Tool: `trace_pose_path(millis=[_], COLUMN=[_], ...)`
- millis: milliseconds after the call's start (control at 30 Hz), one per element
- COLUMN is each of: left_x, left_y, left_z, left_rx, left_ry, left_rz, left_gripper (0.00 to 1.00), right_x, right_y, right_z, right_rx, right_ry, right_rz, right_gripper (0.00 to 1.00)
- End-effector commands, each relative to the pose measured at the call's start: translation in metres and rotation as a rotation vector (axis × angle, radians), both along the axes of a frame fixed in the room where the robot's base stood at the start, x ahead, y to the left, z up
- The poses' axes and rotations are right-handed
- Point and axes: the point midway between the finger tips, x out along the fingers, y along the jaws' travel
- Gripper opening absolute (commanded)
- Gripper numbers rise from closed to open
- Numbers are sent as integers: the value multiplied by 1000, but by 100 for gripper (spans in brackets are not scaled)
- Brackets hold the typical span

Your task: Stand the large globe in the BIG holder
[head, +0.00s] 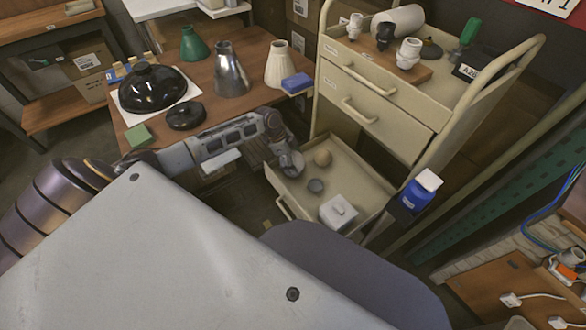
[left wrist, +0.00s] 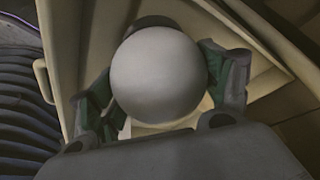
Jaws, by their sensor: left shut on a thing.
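My left gripper (head: 290,163) reaches into the open bottom drawer of the cart. In the left wrist view its two green-padded fingers (left wrist: 158,88) are shut on a smooth pale globe (left wrist: 158,75), one on each side. In the head view the globe is mostly hidden by the gripper. I cannot tell which thing is the BIG holder. My right gripper is out of view.
The open drawer (head: 361,182) also holds a white box (head: 338,212). White fittings (head: 408,53) and a black one (head: 385,35) stand on the cart top. Lamp shades (head: 230,70) crowd the table at left.

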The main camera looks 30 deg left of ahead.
Motion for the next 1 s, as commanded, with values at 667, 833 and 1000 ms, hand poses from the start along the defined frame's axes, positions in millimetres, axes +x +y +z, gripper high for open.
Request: trace_pose_path(millis=[667,833,1000], left_x=[-1,-1,-3], left_y=[0,2,7], left_z=[0,4,16], left_rx=[2,1,2], left_ry=[1,-1,0], left_rz=[0,-1,0], left_gripper=[100,100,100], right_x=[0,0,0], right_y=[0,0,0], right_z=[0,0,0], right_rx=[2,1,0], right_ry=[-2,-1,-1], right_rz=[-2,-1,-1], right_gripper=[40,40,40])
